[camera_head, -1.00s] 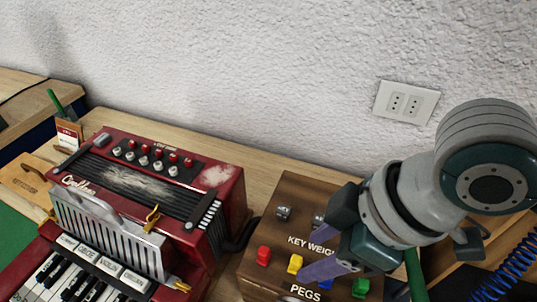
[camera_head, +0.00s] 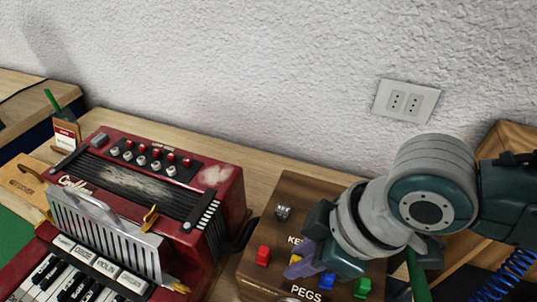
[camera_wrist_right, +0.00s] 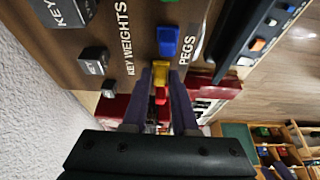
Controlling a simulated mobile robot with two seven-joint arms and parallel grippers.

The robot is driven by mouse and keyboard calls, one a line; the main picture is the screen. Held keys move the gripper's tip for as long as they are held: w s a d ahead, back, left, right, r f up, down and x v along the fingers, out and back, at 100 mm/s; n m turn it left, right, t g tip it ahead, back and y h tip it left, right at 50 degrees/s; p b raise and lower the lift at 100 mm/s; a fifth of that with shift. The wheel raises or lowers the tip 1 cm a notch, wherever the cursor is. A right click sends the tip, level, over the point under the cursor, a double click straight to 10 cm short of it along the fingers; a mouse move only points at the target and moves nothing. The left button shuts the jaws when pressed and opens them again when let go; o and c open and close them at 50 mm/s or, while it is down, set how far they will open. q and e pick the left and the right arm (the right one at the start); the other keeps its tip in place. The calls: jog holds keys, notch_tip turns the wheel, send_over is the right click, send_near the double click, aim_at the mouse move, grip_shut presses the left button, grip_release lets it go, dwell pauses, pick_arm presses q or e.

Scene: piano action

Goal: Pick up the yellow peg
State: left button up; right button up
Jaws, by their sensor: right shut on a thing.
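The yellow peg (camera_head: 295,258) is at the board labelled PEGS, between a red peg (camera_head: 263,256) and a blue peg (camera_head: 327,281). My right gripper (camera_head: 297,268) reaches in from the right, its purple fingers closed on the yellow peg and partly hiding it. In the right wrist view the yellow peg (camera_wrist_right: 160,72) shows between the fingertips, with the red peg (camera_wrist_right: 161,96) beyond. I cannot tell whether the yellow peg is still seated in the board. My left gripper is not in view.
The brown board (camera_head: 262,287) also holds a green peg (camera_head: 362,288) and metal key weights (camera_head: 283,212). A red accordion (camera_head: 228,186) stands to its left. A wall with a socket (camera_head: 406,101) is behind. A blue coiled cable (camera_head: 510,270) lies at right.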

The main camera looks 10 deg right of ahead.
grip_shut()
jog(key=shift+r, duration=0.1)
